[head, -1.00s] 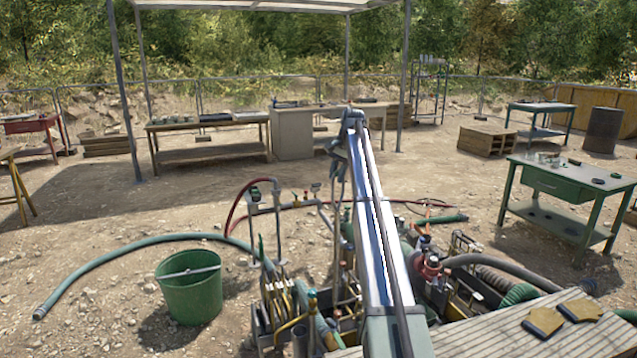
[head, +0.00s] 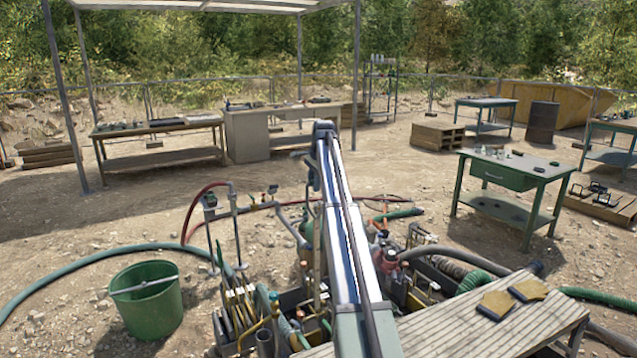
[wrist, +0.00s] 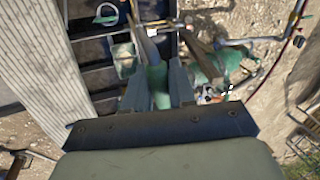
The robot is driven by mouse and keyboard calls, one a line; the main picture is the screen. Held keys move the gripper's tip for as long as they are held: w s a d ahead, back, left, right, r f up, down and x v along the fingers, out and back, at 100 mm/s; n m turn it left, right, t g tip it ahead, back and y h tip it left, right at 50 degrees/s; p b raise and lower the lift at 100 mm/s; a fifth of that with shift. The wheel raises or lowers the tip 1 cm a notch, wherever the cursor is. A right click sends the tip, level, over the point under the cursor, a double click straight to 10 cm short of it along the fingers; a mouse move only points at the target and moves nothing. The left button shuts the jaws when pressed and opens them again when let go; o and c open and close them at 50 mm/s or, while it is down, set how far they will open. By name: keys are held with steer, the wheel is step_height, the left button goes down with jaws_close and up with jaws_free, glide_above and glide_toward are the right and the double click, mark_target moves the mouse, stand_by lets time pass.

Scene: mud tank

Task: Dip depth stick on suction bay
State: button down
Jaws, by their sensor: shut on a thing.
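My gripper (wrist: 160,68) is shut on a green piece (wrist: 157,85), which I take to be the depth stick's handle. A grey part shows just beyond it, but I cannot tell where the stick's lower end is. In the head view my gripper (head: 313,183) hangs from the arm's end above the tank area, partly hidden by the arm. The mud tank, with dark compartments (wrist: 105,78), lies below and shows left of the fingers in the wrist view. I cannot tell which compartment is the suction bay.
A slatted walkway (head: 440,325) with yellow gloves (head: 512,298) borders the tank. Pipes, valves and hoses (head: 75,262) crowd around it. A green bucket (head: 150,305) stands at left. A green table (head: 512,175) stands at right.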

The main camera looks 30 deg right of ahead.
steer(key=shift+w+a+m, duration=0.2)
steer(key=shift+a+m, duration=0.1)
steer(key=shift+m, duration=0.1)
steer(key=shift+f, duration=0.3)
step_height(320, 180, down, 48)
steer(key=shift+f, duration=0.2)
stand_by(2.1)
steer(key=shift+f, duration=0.45)
stand_by(1.2)
